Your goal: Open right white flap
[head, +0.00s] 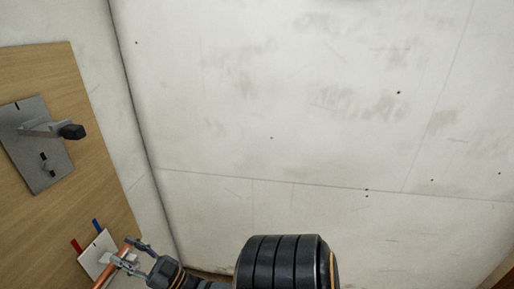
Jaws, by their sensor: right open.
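A small white plate (96,252) sits low on the wooden board at the left of the head view. It may be the white flap, but I cannot tell for sure. A red tab and a blue tab stick out from its top edge. A copper pipe (120,259) passes beside its right edge. My right gripper (124,252) is open at the plate's right side, with its fingers around or in front of the pipe. I cannot tell whether they touch the pipe or the plate. My left gripper is not in view.
A wooden board (60,75) covers the left side. A grey plate (40,165) with a dark-ended lever (70,131) is mounted on it, above the white plate. A bare, stained white wall (300,90) fills the middle and right, with free room before it.

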